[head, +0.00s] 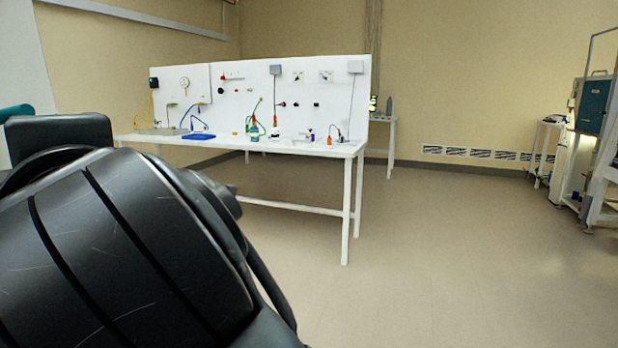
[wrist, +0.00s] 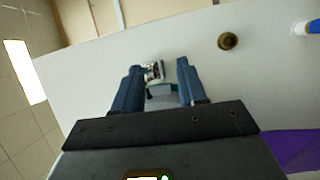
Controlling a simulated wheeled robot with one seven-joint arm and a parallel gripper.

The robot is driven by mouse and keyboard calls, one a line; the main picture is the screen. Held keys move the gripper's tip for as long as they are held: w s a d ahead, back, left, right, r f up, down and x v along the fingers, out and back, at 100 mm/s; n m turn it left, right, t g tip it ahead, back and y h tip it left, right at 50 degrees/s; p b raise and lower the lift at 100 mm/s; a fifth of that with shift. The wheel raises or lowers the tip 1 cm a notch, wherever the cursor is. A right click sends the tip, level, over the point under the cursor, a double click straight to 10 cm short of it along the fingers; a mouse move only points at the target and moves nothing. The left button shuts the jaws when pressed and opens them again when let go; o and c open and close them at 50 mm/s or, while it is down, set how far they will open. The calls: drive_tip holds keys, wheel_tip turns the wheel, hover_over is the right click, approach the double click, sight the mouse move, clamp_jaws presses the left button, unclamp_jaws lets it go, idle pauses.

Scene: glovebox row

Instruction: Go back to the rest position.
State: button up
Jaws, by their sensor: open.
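My gripper (wrist: 158,80) shows in the wrist view with its two blue fingers apart and nothing held between them. Past the fingertips is a small device with a light face (wrist: 152,71), seen through the gap; I cannot tell how far off it is. In the head view my black arm fills the lower left, and the gripper itself is not seen there.
A white bench (head: 345,150) with a back panel (head: 345,95) stands ahead, carrying tubes, bottles and a blue tray (head: 198,136). A teal cabinet (head: 592,103) stands at the right. Open floor (head: 450,250) lies between. A brass knob (wrist: 228,41) shows in the wrist view.

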drive_tip(key=s+d+f+m+t+h+p, duration=0.35)
drive_tip(key=d+f+m+h, duration=0.25)
drive_tip(key=d+f+m, duration=1.45)
drive_tip(key=s+d+f+m+h+p, duration=0.1)
drive_tip(key=s+d+f+h, duration=0.1)
drive_tip(key=s+d+f, duration=0.35)
drive_tip(key=s+d+f+m+h, duration=0.1)
drive_tip(key=s+d+f+h, duration=0.15)
drive_tip(key=s+d, duration=0.45)
drive_tip(key=s+d+r+m+h+p, duration=0.1)
drive_tip(key=s+d+m, duration=0.3)
drive_tip(key=s+d, duration=0.6)
drive_tip(key=s+g+h, duration=0.1)
drive_tip(key=s, duration=0.3)
drive_tip(key=shift+h, duration=0.35)
drive_tip(key=shift+m, duration=0.25)
